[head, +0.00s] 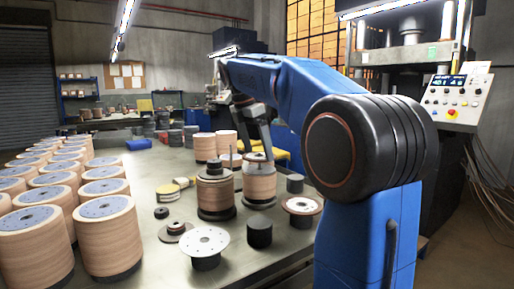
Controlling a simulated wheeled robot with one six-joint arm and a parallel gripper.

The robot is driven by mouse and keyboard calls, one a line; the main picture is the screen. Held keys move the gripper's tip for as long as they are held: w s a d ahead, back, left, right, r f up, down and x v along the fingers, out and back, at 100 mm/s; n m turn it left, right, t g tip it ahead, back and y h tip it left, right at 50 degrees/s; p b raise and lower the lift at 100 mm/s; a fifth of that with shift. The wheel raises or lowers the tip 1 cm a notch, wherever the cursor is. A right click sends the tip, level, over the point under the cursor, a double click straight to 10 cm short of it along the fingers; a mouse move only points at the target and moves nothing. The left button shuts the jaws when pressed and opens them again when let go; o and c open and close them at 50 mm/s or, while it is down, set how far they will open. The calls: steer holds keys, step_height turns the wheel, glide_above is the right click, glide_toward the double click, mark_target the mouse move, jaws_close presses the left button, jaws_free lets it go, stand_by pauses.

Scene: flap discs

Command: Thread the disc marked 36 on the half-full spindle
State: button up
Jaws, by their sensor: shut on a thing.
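My blue arm reaches out over the bench, and my gripper (264,148) points down just above the right wood-coloured stack (260,187). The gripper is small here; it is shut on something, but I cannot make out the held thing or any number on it. The right stack has a grey top and a dark base. Beside it on the left stands another wood-coloured stack (215,194) with a dark top piece and a short pin. I cannot read a 36 anywhere, and I cannot tell which stack is on the half-full spindle.
Many wood-coloured stacks with grey tops (104,207) fill the bench's left side. A pale disc on a black stand (205,242), a black cylinder (259,232) and another pale disc (301,205) stand in front. A press with a control panel (457,97) is at right.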

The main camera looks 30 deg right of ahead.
mark_target(256, 156)
steer(key=shift+f, duration=0.1)
stand_by(0.3)
steer(key=shift+f, duration=1.8)
steer(key=o, duration=0.9)
steer(key=shift+o, duration=0.2)
steer(key=v, duration=1.7)
steer(key=shift+r, duration=0.2)
